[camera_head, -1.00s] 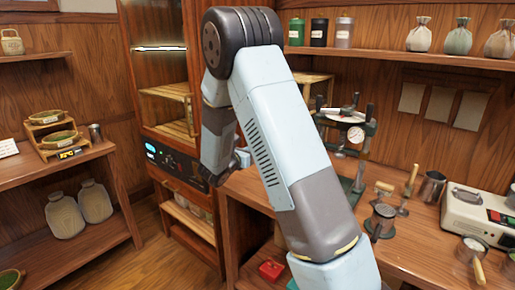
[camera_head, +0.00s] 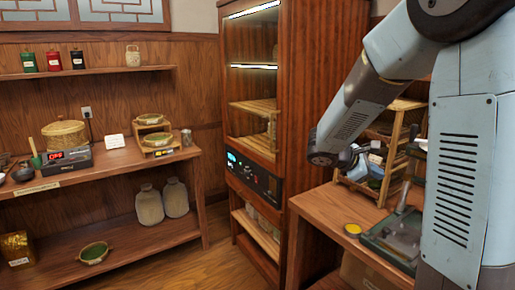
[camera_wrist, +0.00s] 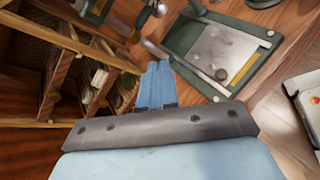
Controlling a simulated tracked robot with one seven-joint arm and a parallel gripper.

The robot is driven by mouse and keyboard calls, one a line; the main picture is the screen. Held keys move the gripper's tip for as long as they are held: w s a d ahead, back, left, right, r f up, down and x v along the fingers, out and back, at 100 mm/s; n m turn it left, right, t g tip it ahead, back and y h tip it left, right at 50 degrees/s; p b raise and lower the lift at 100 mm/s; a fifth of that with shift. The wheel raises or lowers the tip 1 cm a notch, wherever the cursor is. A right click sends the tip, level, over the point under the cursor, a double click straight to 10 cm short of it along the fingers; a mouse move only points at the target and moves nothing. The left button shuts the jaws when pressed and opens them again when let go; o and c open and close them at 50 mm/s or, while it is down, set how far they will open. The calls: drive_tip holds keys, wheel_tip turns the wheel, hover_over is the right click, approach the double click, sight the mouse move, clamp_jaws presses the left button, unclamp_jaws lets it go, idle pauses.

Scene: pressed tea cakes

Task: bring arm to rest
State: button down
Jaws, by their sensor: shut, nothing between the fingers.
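My gripper shows in the wrist view (camera_wrist: 155,85), its blue fingers together with nothing between them. In the head view my arm fills the right side, and its far end with the gripper (camera_head: 352,163) hangs above the right-hand wooden bench (camera_head: 310,208), in front of a small wooden rack. The fingers are small and partly lost against the rack in that view.
A tall wooden cabinet (camera_head: 295,100) with lit shelves stands left of the bench. A wooden rack (camera_head: 395,185) and a green-edged plate device (camera_head: 395,240) are on the bench near my arm. A shelf table (camera_head: 110,165) stands at the left. Floor between is clear.

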drive_tip(key=s+a+r+m+t+y, duration=0.1)
drive_tip(key=s+a+r+m+y, duration=0.1)
drive_tip(key=s, duration=0.6)
drive_tip(key=s+a+r+m+t+y, duration=0.1)
drive_tip(key=s+a+r+m+y, duration=0.1)
drive_tip(key=s+a+m+y, duration=0.3)
drive_tip(key=s+a+r+m+y, duration=0.2)
drive_tip(key=s+m+y, duration=0.3)
drive_tip(key=s, duration=0.6)
drive_tip(key=shift+s+a+r+m+t, duration=0.15)
drive_tip(key=shift+a+r+m+t, duration=0.25)
drive_tip(key=shift+a+m, duration=0.55)
